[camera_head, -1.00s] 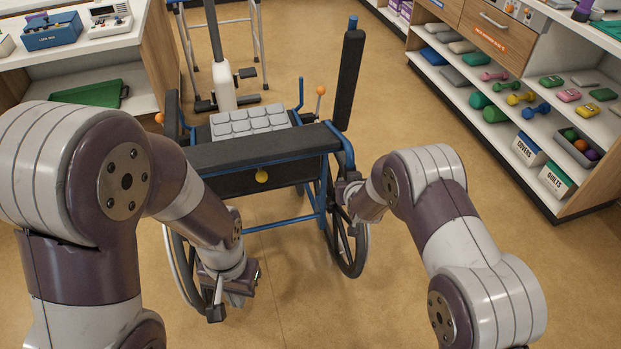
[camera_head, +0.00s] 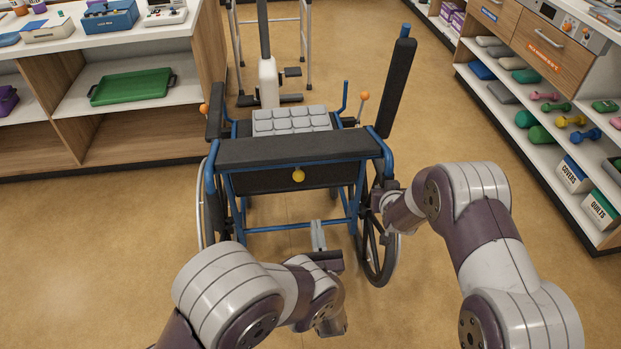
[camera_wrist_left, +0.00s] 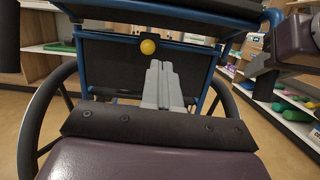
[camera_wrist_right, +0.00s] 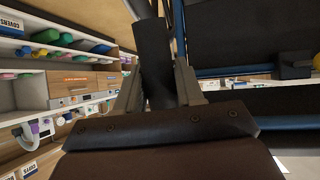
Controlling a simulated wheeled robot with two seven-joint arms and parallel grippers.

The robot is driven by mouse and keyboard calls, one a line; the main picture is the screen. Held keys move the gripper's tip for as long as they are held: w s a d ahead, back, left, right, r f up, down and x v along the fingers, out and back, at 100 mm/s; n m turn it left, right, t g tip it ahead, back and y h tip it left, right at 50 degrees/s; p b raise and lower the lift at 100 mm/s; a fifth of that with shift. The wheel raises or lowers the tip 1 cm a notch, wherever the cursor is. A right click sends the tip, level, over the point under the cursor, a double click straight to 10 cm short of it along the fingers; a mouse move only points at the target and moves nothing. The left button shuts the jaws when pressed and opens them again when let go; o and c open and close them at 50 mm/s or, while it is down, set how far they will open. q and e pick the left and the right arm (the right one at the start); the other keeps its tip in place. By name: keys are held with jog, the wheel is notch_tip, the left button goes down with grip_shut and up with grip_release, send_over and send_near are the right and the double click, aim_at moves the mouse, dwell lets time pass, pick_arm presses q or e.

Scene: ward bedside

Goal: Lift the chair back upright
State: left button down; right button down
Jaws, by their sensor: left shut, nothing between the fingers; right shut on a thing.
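The wheelchair, with its blue frame (camera_head: 300,227), stands on its wheels ahead of me. Its chair back has a dark padded top bar (camera_head: 298,149) and a yellow knob (camera_head: 298,175) beneath it; the knob also shows in the left wrist view (camera_wrist_left: 148,47). My left gripper (camera_head: 317,229) is shut and empty, low behind the back. In the left wrist view its fingertips (camera_wrist_left: 160,66) point up at the dark panel, just right of the knob. My right gripper (camera_head: 378,197) is at the chair's right side. In the right wrist view its fingers (camera_wrist_right: 158,88) clasp a dark handle (camera_wrist_right: 154,52).
A grey cushioned seat (camera_head: 291,120) lies beyond the back. A tall dark padded post (camera_head: 397,86) rises at the right. A walker frame (camera_head: 304,40) stands behind. Shelves line both sides, with a green tray (camera_head: 131,86) at left. Floor is clear at left.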

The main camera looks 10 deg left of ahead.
jog(key=shift+w+r, duration=0.15)
jog(key=shift+r, duration=0.1)
pick_arm(q)
jog(key=r+x, duration=0.2)
jog(key=x, duration=1.1)
jog(key=shift+s+r, duration=0.35)
jog(key=shift+d, duration=0.15)
